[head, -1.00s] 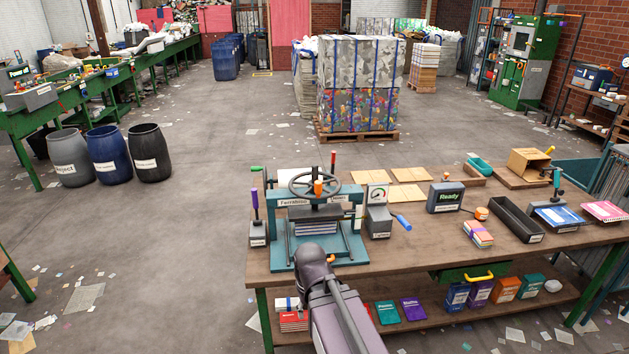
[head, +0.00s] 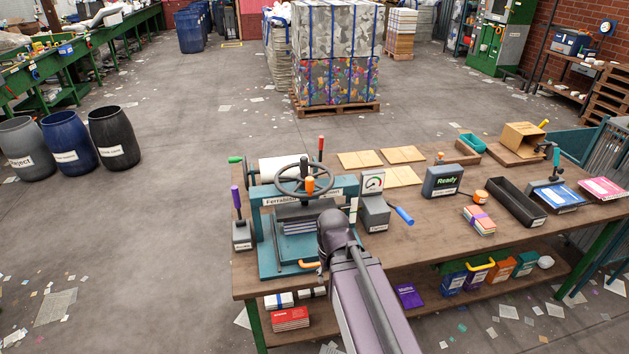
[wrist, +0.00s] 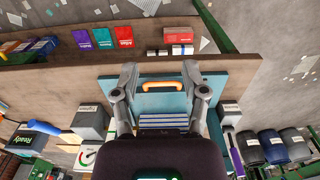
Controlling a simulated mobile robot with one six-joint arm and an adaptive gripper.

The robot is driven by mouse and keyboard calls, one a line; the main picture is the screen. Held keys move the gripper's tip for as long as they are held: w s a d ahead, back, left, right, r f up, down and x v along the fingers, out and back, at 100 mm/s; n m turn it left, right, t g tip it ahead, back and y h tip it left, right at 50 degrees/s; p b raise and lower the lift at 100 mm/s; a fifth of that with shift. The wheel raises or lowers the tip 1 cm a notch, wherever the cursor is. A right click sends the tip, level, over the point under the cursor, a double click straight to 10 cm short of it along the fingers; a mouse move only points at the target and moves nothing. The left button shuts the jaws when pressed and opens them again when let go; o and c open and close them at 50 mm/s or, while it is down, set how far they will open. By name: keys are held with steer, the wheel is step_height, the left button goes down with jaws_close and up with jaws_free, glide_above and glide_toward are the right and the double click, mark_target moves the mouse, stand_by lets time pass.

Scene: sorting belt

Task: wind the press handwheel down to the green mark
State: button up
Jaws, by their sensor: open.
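The teal press (head: 350,186) stands at the near left end of the workbench. A stack with blue and white edges (wrist: 163,121) sits in the press. An orange handle (wrist: 158,86) is at the front of its base. My gripper (wrist: 161,71) is open and empty, its fingers spread to either side of that handle in the wrist view. In the head view my arm hides the fingers. I cannot make out a green mark on the press.
A grey box with a purple-handled lever (head: 238,204) stands left. A "Ready" display (head: 443,181) and a black tray (head: 515,202) are farther right. Bare benchtop lies right of the lever.

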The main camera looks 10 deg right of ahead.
steer(key=shift+w, duration=0.1)
steer(key=shift+o, duration=1.4)
steer(key=shift+w+r, duration=0.1)
steer(key=shift+w, duration=0.05)
step_height(320, 180, up, 22)
steer(key=m+p, duration=0.5)
steer(key=p, duration=1.8)
glide_above(310, 178)
steer(key=shift+r, duration=0.2)
steer(key=shift+f+b, duration=0.25)
steer(key=shift+b, duration=0.2)
step_height(310, 178, down, 13)
steer(key=b, duration=1.3)
steer(key=shift+f, duration=0.15)
